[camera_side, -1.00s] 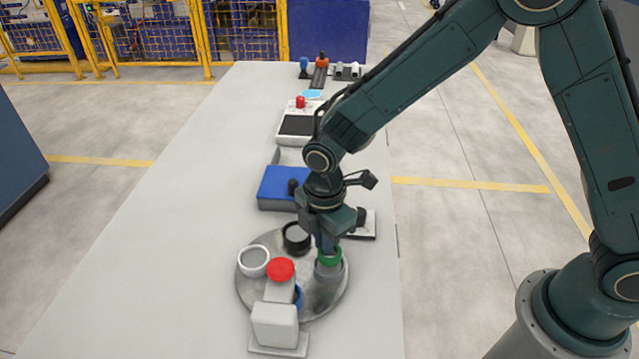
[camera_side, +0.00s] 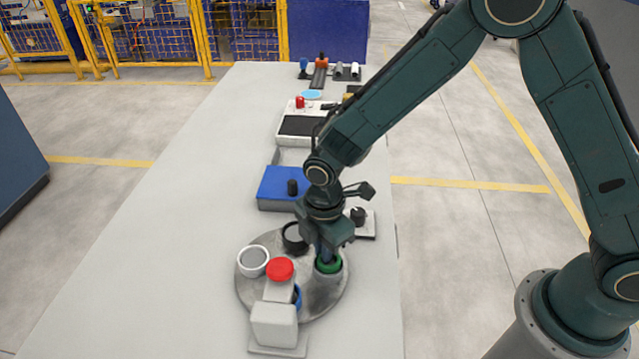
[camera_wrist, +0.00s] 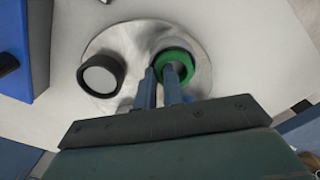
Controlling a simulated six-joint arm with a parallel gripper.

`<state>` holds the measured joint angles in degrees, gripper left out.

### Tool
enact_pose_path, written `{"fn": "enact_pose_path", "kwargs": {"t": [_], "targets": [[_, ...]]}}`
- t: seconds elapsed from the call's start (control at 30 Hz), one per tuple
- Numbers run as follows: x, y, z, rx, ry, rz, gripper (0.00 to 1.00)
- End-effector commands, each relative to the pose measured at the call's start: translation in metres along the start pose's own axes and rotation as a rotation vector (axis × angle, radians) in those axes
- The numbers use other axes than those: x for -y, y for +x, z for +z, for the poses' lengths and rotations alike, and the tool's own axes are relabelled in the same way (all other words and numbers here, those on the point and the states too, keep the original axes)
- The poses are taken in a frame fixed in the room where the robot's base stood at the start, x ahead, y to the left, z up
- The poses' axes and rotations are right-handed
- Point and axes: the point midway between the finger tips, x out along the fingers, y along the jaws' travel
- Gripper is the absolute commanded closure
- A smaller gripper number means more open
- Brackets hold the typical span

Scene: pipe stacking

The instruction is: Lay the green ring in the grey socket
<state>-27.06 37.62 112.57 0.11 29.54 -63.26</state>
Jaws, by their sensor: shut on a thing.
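The green ring (camera_side: 328,264) is at the top of the grey socket (camera_side: 327,275) on the right side of the round metal plate (camera_side: 262,296). My gripper (camera_side: 325,258) points down and is shut on the ring's wall. In the wrist view the green ring (camera_wrist: 175,64) is between and just beyond my fingertips (camera_wrist: 162,76). The ring looks level and at the socket's mouth. How deep it sits I cannot tell, as my fingers and the ring hide the inside.
On the plate stand a black cup (camera_side: 294,238), a white-rimmed cup (camera_side: 253,261) and a blue one (camera_side: 297,297), partly hidden by a red-topped grey device (camera_side: 275,322). A blue box (camera_side: 279,187) lies behind the plate. The table's left side is clear.

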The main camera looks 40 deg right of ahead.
Motion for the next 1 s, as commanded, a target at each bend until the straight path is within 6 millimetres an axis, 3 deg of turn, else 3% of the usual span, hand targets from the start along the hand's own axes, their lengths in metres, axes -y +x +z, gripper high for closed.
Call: {"fn": "enact_pose_path", "kwargs": {"t": [0.03,0.2,0.3,0.4,0.77,1.0], "targets": [[0.002,0.010,0.001,0.002,0.003,-0.007,1.00],[0.002,0.011,0.001,0.002,0.004,-0.007,1.00],[0.002,0.011,0.001,0.002,0.004,-0.008,0.75],[0.003,0.011,0.001,0.002,0.005,-0.008,0.69],[0.003,0.011,0.001,0.002,0.004,-0.010,0.69],[0.003,-0.002,0.000,0.001,0.003,-0.007,0.69]]}}
